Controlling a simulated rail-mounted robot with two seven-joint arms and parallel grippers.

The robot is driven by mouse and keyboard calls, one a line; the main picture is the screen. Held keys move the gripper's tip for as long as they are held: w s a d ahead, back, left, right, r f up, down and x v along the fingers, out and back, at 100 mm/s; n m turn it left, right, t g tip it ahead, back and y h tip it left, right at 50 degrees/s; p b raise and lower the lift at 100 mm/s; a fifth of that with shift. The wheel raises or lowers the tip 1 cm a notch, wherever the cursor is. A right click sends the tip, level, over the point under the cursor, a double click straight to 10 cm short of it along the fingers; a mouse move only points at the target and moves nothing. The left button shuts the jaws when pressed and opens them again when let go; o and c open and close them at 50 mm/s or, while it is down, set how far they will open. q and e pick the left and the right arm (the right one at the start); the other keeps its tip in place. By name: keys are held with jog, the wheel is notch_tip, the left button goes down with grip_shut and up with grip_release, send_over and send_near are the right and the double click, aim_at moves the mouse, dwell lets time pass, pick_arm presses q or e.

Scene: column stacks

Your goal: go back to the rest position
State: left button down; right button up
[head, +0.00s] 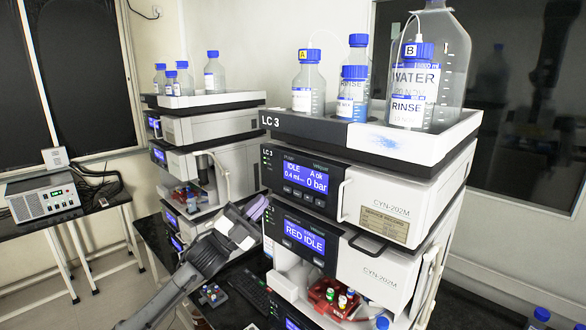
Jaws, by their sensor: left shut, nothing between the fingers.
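My left arm comes in from the lower left. My left gripper (257,208) is shut and empty, up in front of the gap between the two column stacks. Its tip is close to the left side of the near stack, LC 3 (385,215); I cannot tell whether they touch. My right gripper is not in view.
Bottles, including one labelled WATER (415,82), stand in the tray (440,148) on LC 3. A red holder with vials (333,297) sits low in its open bay. The far stack (200,130) also carries bottles. A grey control box (42,195) stands on the left table.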

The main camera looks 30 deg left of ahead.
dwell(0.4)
pick_arm(q)
jog(key=w+a+f+n+y, duration=0.4)
jog(key=n+y, duration=0.6)
jog(key=y, duration=0.1)
jog(key=s+d+f+n+g+y+p, duration=0.2)
jog(key=s+d+f+n+g+p, duration=0.15)
jog(key=s+d+f+g, duration=0.55)
jog(key=s+d+f+n+g+y+p, duration=0.3)
jog(key=s+d+f+n, duration=0.2)
jog(key=s+d+f, duration=0.55)
jog(key=s+f+g+p, duration=0.1)
jog(key=s+f, duration=0.3)
jog(key=s, duration=0.4)
jog(key=s+d+f+n+g+h+p, duration=0.1)
jog(key=s+f+g+p, duration=0.1)
jog(key=s, duration=0.6)
jog(key=s+d+f+g+h+p, duration=0.1)
jog(key=s+f+g, duration=0.2)
jog(key=s+f, duration=0.2)
jog(key=s, duration=0.3)
jog(key=shift+f+n+p, duration=0.35)
jog(key=shift+p, duration=0.05)
